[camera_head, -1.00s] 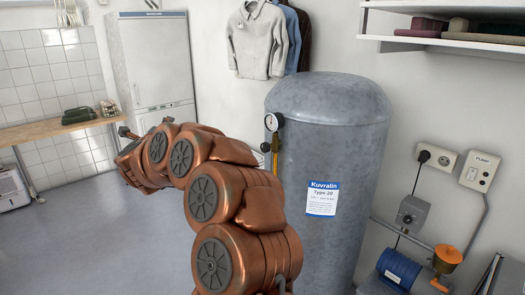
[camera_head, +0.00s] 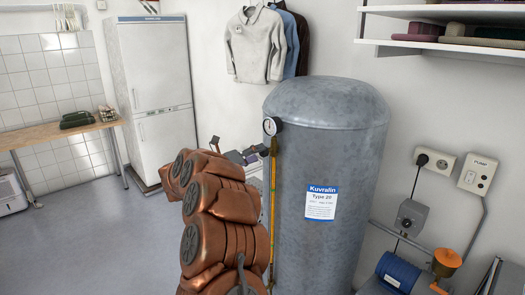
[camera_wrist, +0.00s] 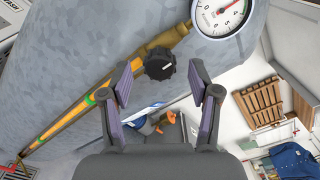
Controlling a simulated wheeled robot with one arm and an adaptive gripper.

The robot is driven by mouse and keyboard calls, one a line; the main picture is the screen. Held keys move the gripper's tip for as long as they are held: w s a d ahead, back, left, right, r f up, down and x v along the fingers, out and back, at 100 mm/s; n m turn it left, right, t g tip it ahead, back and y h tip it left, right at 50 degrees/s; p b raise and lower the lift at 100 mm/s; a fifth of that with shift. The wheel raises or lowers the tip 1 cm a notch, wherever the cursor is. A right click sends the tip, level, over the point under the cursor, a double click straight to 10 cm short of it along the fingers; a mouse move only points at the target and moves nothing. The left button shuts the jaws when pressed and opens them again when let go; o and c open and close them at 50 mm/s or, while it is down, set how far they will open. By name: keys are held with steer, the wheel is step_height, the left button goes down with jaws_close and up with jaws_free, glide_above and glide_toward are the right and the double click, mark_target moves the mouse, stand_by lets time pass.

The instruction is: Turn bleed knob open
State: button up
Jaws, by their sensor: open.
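The black bleed knob (camera_wrist: 160,66) shows in the wrist view on a brass fitting at the side of the grey tank (camera_wrist: 75,45). My gripper (camera_wrist: 163,82) is open, with one finger to each side of the knob in the picture. Gaps show between the knob and both fingers, and nothing is held. How far the fingertips are from the knob in depth is hard to tell. In the head view my gripper (camera_head: 243,156) is beside the tank (camera_head: 335,135), just left of the round gauge (camera_head: 271,126). I cannot make out the knob there.
The gauge (camera_wrist: 220,14) sits close to the right finger in the wrist view. A yellow-orange sight tube (camera_head: 272,195) runs down the tank's left side. A blue pump (camera_head: 397,270) stands right of the tank. The floor (camera_head: 95,225) to the left is clear.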

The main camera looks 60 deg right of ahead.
steer(key=shift+p+x, duration=0.35)
steer(key=shift+x, duration=1.4)
